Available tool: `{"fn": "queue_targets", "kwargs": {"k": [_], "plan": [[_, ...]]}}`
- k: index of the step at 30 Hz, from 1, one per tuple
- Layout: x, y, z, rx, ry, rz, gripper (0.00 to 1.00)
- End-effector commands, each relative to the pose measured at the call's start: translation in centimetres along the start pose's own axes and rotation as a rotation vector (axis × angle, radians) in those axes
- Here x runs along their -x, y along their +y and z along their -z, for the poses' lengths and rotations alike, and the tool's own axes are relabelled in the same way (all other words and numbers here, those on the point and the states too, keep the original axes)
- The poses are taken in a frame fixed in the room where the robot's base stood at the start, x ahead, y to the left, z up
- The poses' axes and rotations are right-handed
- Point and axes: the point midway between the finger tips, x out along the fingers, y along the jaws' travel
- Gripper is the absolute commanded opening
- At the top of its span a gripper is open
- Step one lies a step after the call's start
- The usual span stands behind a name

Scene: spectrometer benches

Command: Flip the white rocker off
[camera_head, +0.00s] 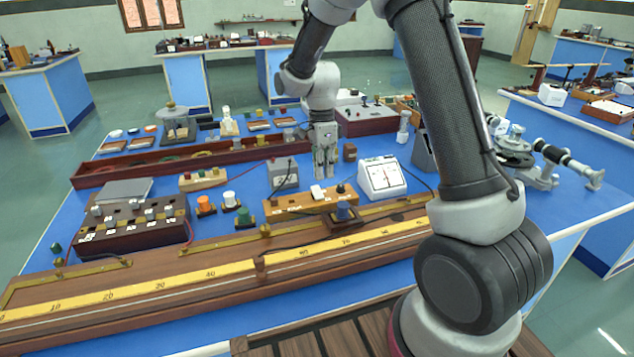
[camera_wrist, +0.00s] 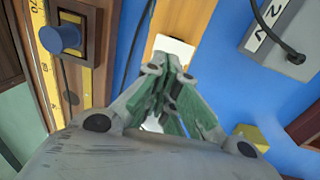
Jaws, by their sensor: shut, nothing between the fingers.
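The white rocker (camera_head: 318,191) sits on top of a light wooden block (camera_head: 285,207) on the blue bench. In the wrist view the rocker (camera_wrist: 174,46) shows as a white patch just beyond my fingertips, partly hidden by them. I cannot tell which way it is tilted. My gripper (camera_head: 323,175) points down just above and behind the rocker, with its fingers together and empty. In the wrist view the fingertips of my gripper (camera_wrist: 168,72) overlap the rocker's edge; whether they touch it is unclear.
A white dial meter (camera_head: 382,178) stands right of the block, a grey box (camera_head: 284,173) behind it. In front, a long wooden ruler board (camera_head: 150,292) carries a blue-knobbed slider (camera_head: 344,212). Coloured terminals (camera_head: 230,199) stand left. A dark cord (camera_wrist: 137,50) runs beside the block.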

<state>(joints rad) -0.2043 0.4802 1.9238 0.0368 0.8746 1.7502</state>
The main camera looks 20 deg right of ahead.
Motion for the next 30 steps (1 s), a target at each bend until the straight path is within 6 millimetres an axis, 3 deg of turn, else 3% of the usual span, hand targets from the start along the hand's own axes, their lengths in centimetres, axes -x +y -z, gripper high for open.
{"fn": "queue_targets", "kwargs": {"k": [9, 15, 30], "plan": [[5.9, 1.7, -0.2, 0.001, -0.001, 0.003, 0.0], [8.5, 2.4, -0.2, 0.0, -0.001, 0.002, 0.0], [9.2, 2.7, -0.2, 0.0, 0.0, -0.001, 0.0]]}}
